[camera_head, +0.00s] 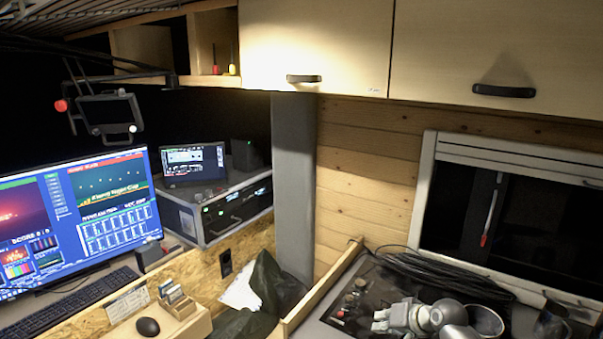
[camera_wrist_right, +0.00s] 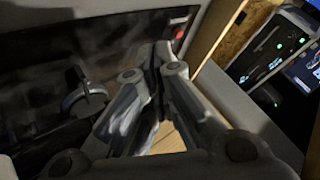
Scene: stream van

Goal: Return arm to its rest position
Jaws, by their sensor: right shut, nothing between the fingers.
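My right gripper (camera_head: 380,321) shows at the lower right of the head view, with part of my pale grey arm behind it. It is over the dark panel (camera_head: 345,304) on the counter and points left. In the right wrist view, the grey fingers of the right gripper (camera_wrist_right: 163,58) come together with nothing between them. The dark panel (camera_wrist_right: 50,60) lies beyond them, with a red spot near the fingertips. My left arm and left gripper are not in view.
A black cable coil (camera_head: 440,277) lies on the counter behind my right arm. A wooden board (camera_head: 318,290) edges the counter. Cabinets (camera_head: 450,40) hang above; the space between is open.

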